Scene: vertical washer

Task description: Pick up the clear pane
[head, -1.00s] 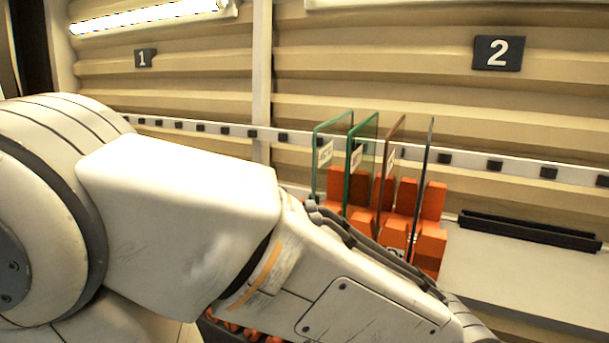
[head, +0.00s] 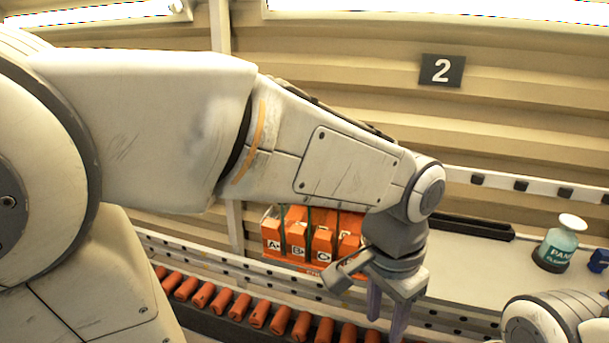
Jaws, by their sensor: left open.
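The orange rack (head: 298,242) stands behind my left arm, with blocks lettered A, B and C on its front. My left arm hides most of the panes. Only the low green edges of glass panes (head: 309,216) show between the blocks, and I cannot tell which pane is the clear one. My left gripper (head: 388,308) is open and empty, pointing down in front and to the right of the rack, apart from it. My right arm shows at the bottom right, but its gripper is out of view.
A conveyor of orange rollers (head: 240,305) runs below the rack. On the grey shelf (head: 480,255) at right are a black slotted rail (head: 470,227), a bottle with a teal label (head: 558,248) and a small blue item (head: 598,260).

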